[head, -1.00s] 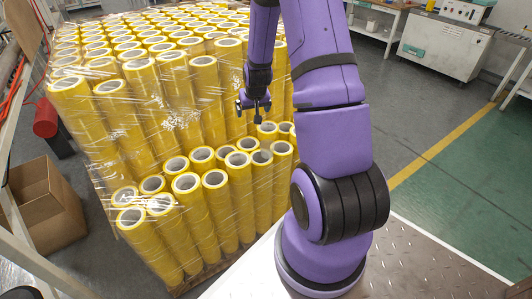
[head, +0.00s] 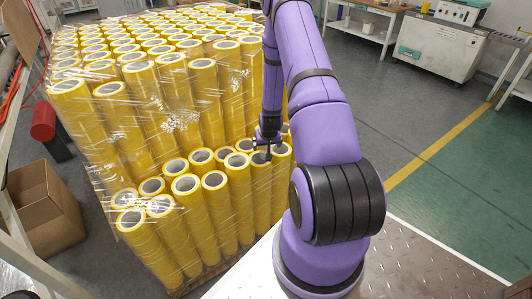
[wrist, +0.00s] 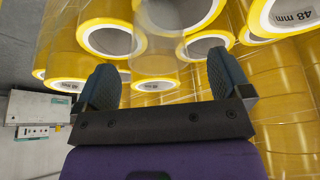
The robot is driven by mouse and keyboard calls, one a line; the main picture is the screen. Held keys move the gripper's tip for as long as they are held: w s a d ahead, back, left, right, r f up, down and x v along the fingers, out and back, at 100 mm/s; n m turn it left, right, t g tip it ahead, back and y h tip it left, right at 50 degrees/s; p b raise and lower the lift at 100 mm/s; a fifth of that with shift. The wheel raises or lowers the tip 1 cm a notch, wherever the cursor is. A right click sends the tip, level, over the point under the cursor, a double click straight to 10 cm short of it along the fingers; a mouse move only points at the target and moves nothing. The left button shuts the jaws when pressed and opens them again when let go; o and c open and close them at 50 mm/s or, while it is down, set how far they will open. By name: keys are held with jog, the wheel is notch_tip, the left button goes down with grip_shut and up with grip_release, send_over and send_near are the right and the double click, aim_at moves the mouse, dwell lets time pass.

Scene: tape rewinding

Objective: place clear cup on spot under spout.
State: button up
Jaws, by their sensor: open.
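My gripper (head: 266,150) is open and points down at the front right part of a pallet load of yellow tape rolls (head: 205,215). In the wrist view my gripper's two dark fingers (wrist: 166,80) are spread apart with yellow tape rolls (wrist: 110,40) just beyond them. Nothing is clearly held between the fingers. I cannot tell whether a finger touches a roll.
Taller stacks of rolls (head: 130,95) under clear wrap rise behind and left. A cardboard box (head: 45,205) and a red cylinder (head: 43,118) stand at the left. A white cabinet (head: 440,48) is at the back right. Open floor (head: 400,120) lies to the right.

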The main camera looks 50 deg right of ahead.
aim_at(266, 149)
jog(key=shift+x, duration=2.75)
jog(key=shift+s+d, duration=0.1)
jog(key=c, duration=1.1)
jog(key=shift+o, duration=0.2)
